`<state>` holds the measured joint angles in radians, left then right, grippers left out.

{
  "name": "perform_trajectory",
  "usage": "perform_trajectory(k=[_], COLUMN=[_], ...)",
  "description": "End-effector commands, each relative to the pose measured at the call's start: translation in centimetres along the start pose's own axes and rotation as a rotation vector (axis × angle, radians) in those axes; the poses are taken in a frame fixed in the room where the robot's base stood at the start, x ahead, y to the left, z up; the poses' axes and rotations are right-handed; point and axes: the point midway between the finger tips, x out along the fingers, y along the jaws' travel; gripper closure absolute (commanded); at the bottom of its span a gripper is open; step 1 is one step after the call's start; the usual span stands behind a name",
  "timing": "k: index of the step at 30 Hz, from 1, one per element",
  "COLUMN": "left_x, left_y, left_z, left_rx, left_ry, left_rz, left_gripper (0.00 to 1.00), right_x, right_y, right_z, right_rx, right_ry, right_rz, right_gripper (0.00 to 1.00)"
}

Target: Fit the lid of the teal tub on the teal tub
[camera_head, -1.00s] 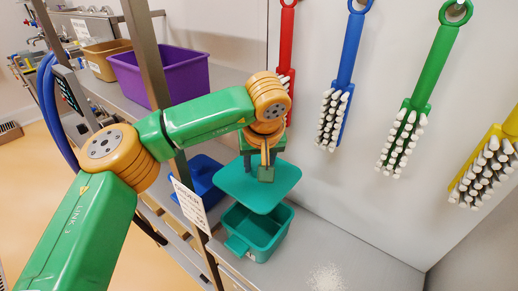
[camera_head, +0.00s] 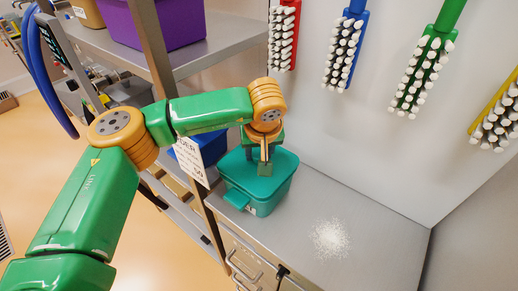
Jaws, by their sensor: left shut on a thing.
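The teal tub (camera_head: 246,200) stands on the grey metal worktop, near its left end. Its teal lid (camera_head: 279,167) lies over the tub's opening and covers it. From this view I cannot tell whether the lid is pressed fully down all round. My left gripper (camera_head: 264,168) points down over the middle of the lid and is shut on it; its fingertips are small and partly merge with the lid. My right gripper is not in view.
White powder (camera_head: 331,238) is spilled on the worktop (camera_head: 375,255) right of the tub. A blue bin (camera_head: 211,148) sits behind the tub at the left, near a metal post and a hanging paper sign (camera_head: 190,163). A purple bin (camera_head: 168,22) stands on the upper shelf. Brushes hang on the wall.

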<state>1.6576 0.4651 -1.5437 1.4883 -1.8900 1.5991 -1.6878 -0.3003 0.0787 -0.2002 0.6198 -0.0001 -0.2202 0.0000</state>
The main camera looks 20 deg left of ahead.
Motion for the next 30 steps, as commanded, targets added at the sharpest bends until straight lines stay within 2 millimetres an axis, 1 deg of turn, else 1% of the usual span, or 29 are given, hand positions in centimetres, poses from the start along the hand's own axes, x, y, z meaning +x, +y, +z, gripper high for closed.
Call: perform_trajectory(k=[1,3,11,12,14,15,23,25,28,30], left_x=[0.9,1.2,1.1,1.1,1.1,1.1,1.1,0.8,-0.9,-2.5], left_y=[0.0,0.0,0.0,0.0,0.0,0.0,0.0,0.1,0.1,0.1], left_z=[0.4,0.5,0.4,0.4,0.4,0.4,0.4,0.4,0.5,0.5], left_rx=[0.0,0.001,0.001,0.001,0.001,0.001,0.001,0.001,0.002,0.001], left_ry=[0.0,0.0,0.001,0.001,0.001,0.001,0.001,0.003,0.006,0.005], left_rz=[0.0,0.0,0.0,0.0,0.0,0.0,0.0,0.001,0.004,0.003], left_gripper=[1.0,1.0,1.0,0.47,0.31,0.2,0.2,0.2,0.2,0.2], right_x=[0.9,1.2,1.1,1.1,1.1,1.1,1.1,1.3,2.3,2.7], right_y=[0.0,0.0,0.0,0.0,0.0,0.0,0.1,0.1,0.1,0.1], right_z=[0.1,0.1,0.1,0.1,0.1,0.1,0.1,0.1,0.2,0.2], right_rx=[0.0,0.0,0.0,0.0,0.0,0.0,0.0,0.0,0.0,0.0], right_ry=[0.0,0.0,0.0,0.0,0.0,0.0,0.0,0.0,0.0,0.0], right_rz=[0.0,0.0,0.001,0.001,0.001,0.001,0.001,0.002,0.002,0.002], right_gripper=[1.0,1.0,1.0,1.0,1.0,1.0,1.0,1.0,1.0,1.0])
